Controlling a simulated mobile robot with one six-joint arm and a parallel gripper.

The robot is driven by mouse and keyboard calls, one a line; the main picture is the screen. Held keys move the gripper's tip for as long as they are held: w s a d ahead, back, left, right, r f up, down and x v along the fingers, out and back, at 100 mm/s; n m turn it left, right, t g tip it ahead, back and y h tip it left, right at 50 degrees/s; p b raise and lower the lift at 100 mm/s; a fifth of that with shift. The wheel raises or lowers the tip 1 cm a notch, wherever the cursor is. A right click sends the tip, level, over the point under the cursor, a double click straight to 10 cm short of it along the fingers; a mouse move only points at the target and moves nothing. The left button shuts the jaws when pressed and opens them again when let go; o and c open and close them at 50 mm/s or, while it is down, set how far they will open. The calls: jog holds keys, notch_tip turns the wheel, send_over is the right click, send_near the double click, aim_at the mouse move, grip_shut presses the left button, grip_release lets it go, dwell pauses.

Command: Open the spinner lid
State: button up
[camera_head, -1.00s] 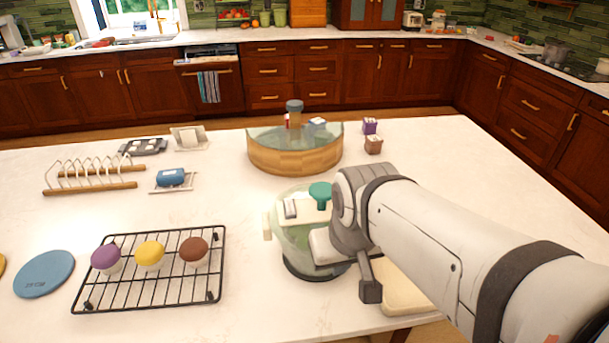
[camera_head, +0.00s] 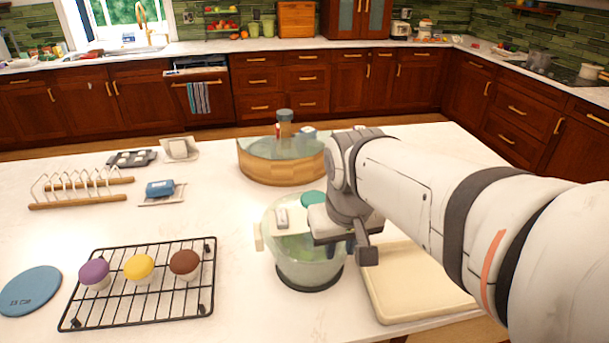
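The spinner (camera_head: 290,268) is a clear, greenish round bowl on a dark base, standing on the white counter in the head view. Its pale lid (camera_head: 270,219) lies across the top and carries a small grey piece and a teal knob (camera_head: 312,198). A pale tab sticks out at the lid's left side. My gripper (camera_head: 345,240) is over the right part of the spinner, close to the lid. My wrist hides the lid's right side and part of the knob. The fingertips do not show clearly, so I cannot tell whether they touch anything.
A pale cutting board (camera_head: 415,285) lies right of the spinner. A wooden round container (camera_head: 280,170) with a glass top stands behind it. A black cooling rack (camera_head: 140,290) with three cupcakes lies to the left. The counter between rack and spinner is clear.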

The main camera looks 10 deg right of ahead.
jog(key=shift+o, duration=0.7)
jog(key=w+d+r+g+h+b, duration=0.1)
jog(key=w+d+r, duration=0.1)
jog(key=w, duration=0.5)
jog(key=w+d+r+g+b, duration=0.1)
jog(key=w+d+r, duration=0.2)
jog(key=w, duration=0.4)
jog(key=shift+w+g+h, duration=0.4)
jog(key=shift+m, duration=0.3)
jog(key=f, duration=0.2)
jog(key=d+f, duration=0.1)
jog(key=f, duration=0.4)
jog(key=shift+d+f, duration=0.15)
jog(key=shift+d, duration=0.1)
grip_shut()
